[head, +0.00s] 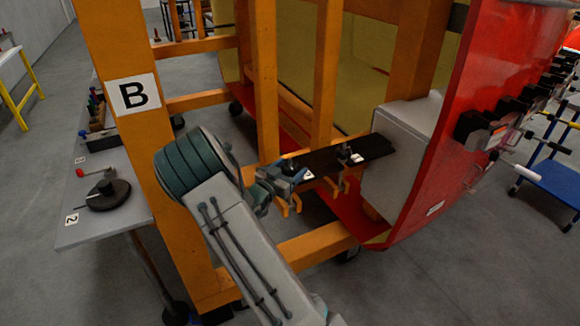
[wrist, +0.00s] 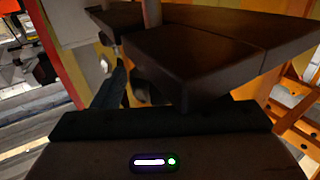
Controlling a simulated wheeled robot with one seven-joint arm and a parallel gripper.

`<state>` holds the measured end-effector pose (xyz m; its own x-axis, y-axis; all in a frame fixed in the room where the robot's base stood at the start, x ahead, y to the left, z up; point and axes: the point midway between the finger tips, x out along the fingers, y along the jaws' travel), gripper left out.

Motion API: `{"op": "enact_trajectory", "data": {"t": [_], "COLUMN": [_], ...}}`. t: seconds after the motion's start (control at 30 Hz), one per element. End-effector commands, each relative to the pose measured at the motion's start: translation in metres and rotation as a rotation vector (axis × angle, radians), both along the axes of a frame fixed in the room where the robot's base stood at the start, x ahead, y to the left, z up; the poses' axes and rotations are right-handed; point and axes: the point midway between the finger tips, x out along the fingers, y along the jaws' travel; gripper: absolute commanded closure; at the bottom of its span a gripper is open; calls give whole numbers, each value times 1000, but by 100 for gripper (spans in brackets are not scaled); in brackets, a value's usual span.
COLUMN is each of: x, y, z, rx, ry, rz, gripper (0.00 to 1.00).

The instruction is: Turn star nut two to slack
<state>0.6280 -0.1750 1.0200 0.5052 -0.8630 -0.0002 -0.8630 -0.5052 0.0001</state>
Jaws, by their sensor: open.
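A dark bar (head: 375,148) runs from the orange frame to a grey box beside the red nosecone. Two small clamp fittings with white tags sit along it: a near fitting (head: 292,168), partly covered by my gripper, and a far fitting (head: 345,153). I cannot read the tags or tell which fitting has star nut two. My gripper (head: 283,180) is at the near end of the bar, open. In the wrist view the bar's dark block (wrist: 195,60) fills the upper middle, and a dark finger (wrist: 112,86) shows below it. No star nut is clear there.
An orange post marked B (head: 133,95) stands left of my arm. The red nosecone (head: 465,120) and grey box (head: 398,150) bound the right. An orange lower rail (head: 305,245) crosses beneath the bar. A grey table (head: 115,215) holds tools at left.

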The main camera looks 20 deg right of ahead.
Motion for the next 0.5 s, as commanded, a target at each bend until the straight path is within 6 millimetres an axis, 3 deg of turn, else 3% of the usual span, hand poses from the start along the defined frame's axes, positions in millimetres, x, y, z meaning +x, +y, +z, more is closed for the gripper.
{"op": "enact_trajectory", "data": {"t": [0.3, 0.47, 0.5], "x": [2, 2, 1], "y": [-3, -3, -3], "z": [0, 0, 0], "rx": [0, 0, 0], "ry": [0, 0, 0], "rz": [0, -1, 0], "gripper": [32, 74, 77]}}
